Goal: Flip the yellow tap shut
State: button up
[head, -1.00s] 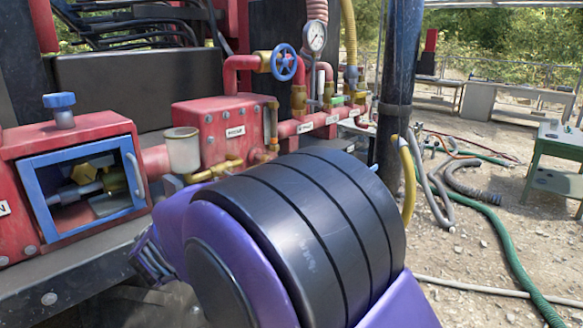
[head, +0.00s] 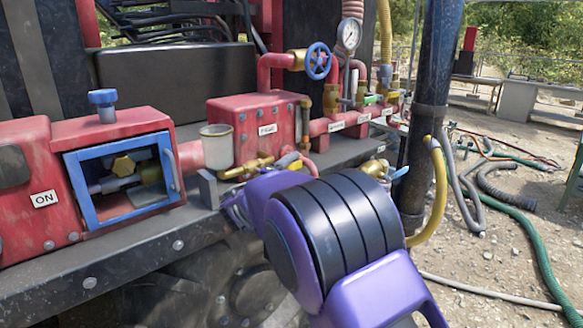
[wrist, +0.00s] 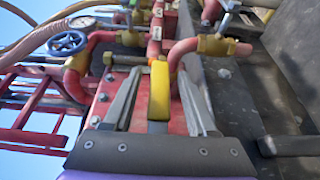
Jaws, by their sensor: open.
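The yellow tap's lever (wrist: 159,90) shows in the wrist view as a long yellow bar between the fingers of my gripper (wrist: 158,100). The gripper is open, with a grey finger on each side of the lever and visible gaps. The lever's near end is close to the gripper's palm; I cannot tell whether they touch. In the head view, brass-yellow fittings (head: 246,168) show on the red machine, just above my arm, but I cannot tell for sure which is the tap. My arm largely hides the gripper there.
A red box with a blue-framed window (head: 75,206) stands left on the machine's ledge. A blue handwheel (head: 318,64) and pressure gauge (head: 349,35) rise behind. A dark upright post (head: 420,110) stands right of my arm. Hoses (head: 525,240) lie on gravel.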

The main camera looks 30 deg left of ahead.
jog(key=shift+c, duration=0.3)
grip_shut()
dwell(1.1)
